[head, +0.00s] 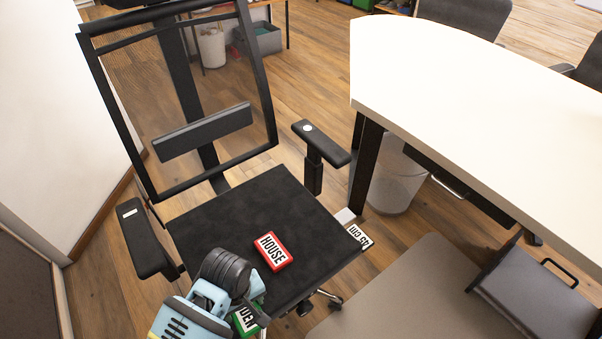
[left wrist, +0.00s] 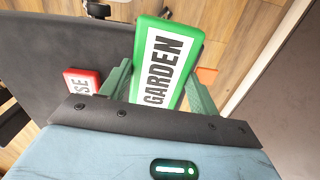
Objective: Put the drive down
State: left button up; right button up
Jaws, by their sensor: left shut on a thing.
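A green drive with a white label reading GARDEN (left wrist: 168,62) is between the two green fingers of my left gripper (left wrist: 160,88), which is shut on it. In the head view the drive (head: 246,319) shows only in part, beside the seat's front edge; my left arm hides the rest. A red drive labelled HOUSE (head: 272,251) lies flat on the black chair seat (head: 225,215). The red drive also shows in part at the left of the left wrist view (left wrist: 82,82). I cannot tell how high the green drive is above the seat's level. My right gripper is not in view.
The chair has armrests left (head: 146,240) and right (head: 321,143) and a mesh backrest behind. A white table (head: 470,100) stands to the right. A waste bin (head: 398,180) is under it. The seat around the red drive is bare.

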pick_arm(q)
jog(key=w+d+r+m, duration=0.1)
jog(key=w+r+m, duration=0.2)
jog(key=w+r, duration=0.5)
jog(key=w+d+r+m, duration=0.2)
jog(key=w+r, duration=0.2)
jog(key=r, duration=0.9)
jog(key=s+a+r, duration=0.1)
jog(key=a+r, duration=0.5)
jog(key=r, duration=0.4)
jog(key=s+a+r+m, duration=0.1)
jog(key=a+r, duration=0.5)
jog(key=r, duration=0.4)
jog(key=shift+s+a+r, duration=0.15)
jog(key=shift+a+r, duration=0.05)
jog(key=shift+r, duration=0.2)
